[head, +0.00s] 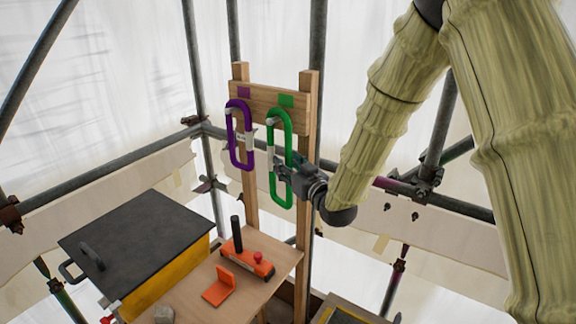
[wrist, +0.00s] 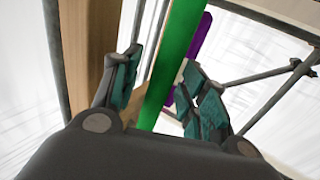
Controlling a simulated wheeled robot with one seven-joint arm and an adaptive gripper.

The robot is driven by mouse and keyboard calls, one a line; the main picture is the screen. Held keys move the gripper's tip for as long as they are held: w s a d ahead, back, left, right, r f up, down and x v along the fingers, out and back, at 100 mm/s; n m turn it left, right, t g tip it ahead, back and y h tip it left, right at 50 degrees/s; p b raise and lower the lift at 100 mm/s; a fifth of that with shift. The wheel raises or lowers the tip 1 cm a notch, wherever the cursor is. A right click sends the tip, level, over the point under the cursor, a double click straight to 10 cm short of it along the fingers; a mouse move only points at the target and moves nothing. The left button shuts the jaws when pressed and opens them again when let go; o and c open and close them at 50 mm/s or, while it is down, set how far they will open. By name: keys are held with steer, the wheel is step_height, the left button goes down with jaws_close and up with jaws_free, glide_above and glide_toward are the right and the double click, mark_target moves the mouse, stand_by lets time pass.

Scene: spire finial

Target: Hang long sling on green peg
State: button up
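The long sling is the green loop (head: 288,165), which hangs upright with its top at the peg (head: 270,121) below the green patch (head: 286,100). A pale label shows on its left side. My gripper (head: 281,172) is at the loop's lower half, in front of the rack. In the wrist view, my gripper (wrist: 162,88) has its two fingers apart, one on each side of the green strap (wrist: 176,68). A gap shows between the strap and the left finger. The head view cannot settle whether the loop bears on the peg.
The wooden rack (head: 304,205) stands behind a bench (head: 268,242) with an orange tool (head: 247,262). A black-lidded yellow box (head: 140,240) is left. Scaffold poles surround the place.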

steer(key=v, duration=1.2)
steer(key=s+d+f+m+g+h, duration=0.15)
steer(key=s+f, duration=0.35)
steer(key=f, duration=0.6)
steer(key=s+d+f+m+g+h, duration=0.1)
steer(key=s+d+f+g+h, duration=0.3)
steer(key=f, duration=0.7)
steer(key=s+d+f+m+g, duration=0.1)
steer(key=s+d+f+g, duration=0.1)
steer(key=s+f, duration=0.65)
steer(key=s+d+f+m+g+h, duration=0.1)
steer(key=s+d+f+g, duration=0.2)
steer(key=s+f, duration=0.6)
steer(key=s+d+f+m+g+h+b, duration=0.1)
steer(key=s+d+f+g+h, duration=0.1)
steer(key=s+f+g, duration=0.3)
steer(key=s+f, duration=0.4)
steer(key=s, duration=0.6)
steer(key=shift+d+f, duration=0.3)
steer(key=shift+d, duration=0.1)
steer(key=shift+m, duration=0.25)
